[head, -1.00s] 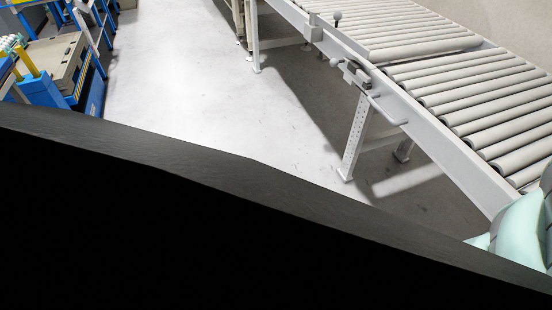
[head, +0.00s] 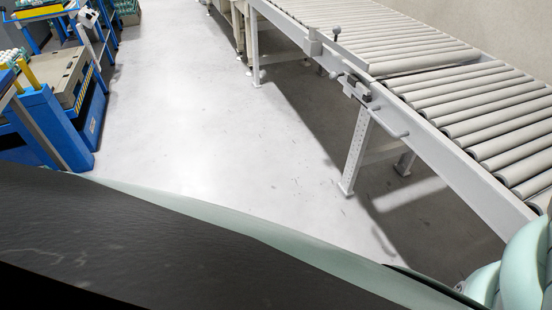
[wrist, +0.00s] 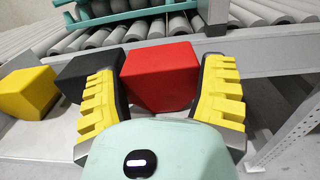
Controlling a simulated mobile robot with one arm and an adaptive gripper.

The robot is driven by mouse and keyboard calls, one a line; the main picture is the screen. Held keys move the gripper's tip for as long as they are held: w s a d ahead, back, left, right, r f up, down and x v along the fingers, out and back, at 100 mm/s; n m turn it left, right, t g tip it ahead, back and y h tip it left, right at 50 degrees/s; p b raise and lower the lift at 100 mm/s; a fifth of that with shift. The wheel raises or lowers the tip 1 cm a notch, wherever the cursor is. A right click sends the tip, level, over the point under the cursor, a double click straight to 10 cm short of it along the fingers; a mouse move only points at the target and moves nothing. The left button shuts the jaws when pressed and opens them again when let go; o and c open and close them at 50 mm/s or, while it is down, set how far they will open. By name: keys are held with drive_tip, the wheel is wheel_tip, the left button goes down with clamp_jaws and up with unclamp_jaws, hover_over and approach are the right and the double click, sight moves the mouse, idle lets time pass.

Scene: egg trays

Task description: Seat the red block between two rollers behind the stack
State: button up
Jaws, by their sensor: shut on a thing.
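In the wrist view, the red block (wrist: 162,78) is held between the yellow-padded fingers of my gripper (wrist: 168,66). A teal tray-like stack (wrist: 125,15) stands on the rollers at the top, only partly in view. The gripper and red block do not show in the head view, where the roller conveyor (head: 480,108) fills the right side.
A black block (wrist: 78,72) and a yellow block (wrist: 27,92) sit left of my gripper. A dark upright post (wrist: 216,12) is beyond the red block. In the head view, blue machinery (head: 50,125) stands at left, and the pale floor (head: 200,100) between is clear.

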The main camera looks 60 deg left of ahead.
drive_tip(key=shift+w+a+f+b, duration=0.1)
drive_tip(key=shift+w+f+b, duration=0.05)
drive_tip(key=shift+b, duration=0.2)
drive_tip(key=o, duration=1.2)
drive_tip(key=shift+o, duration=0.2)
drive_tip(key=shift+r+p, duration=0.2)
drive_tip(key=shift+p, duration=0.7)
drive_tip(key=s+a+b, duration=0.3)
drive_tip(key=s, duration=1.2)
drive_tip(key=shift+s+a, duration=0.15)
drive_tip(key=shift+s, duration=0.2)
